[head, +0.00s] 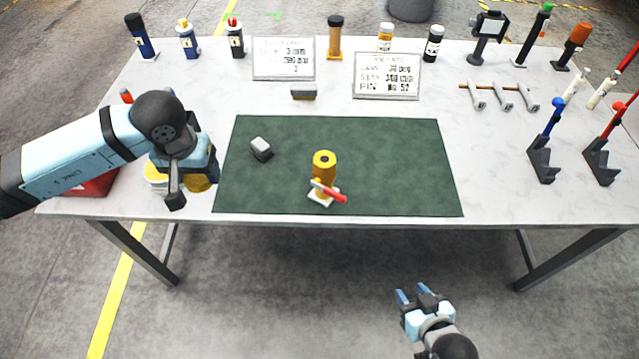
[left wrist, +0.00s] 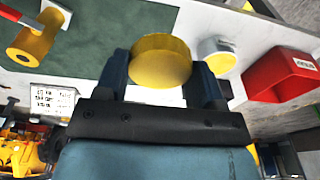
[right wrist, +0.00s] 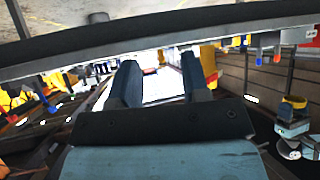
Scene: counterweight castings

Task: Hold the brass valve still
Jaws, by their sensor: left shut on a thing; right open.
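My right gripper (head: 419,296) is open and empty, below and in front of the table's front edge.
A small grey block (head: 261,149) lies on the mat's left part. A red bin (head: 97,186) and a white round container (left wrist: 215,52) are near my left gripper. Sign cards (head: 387,76), bottles and tools line the back and right. Much of the mat is clear.

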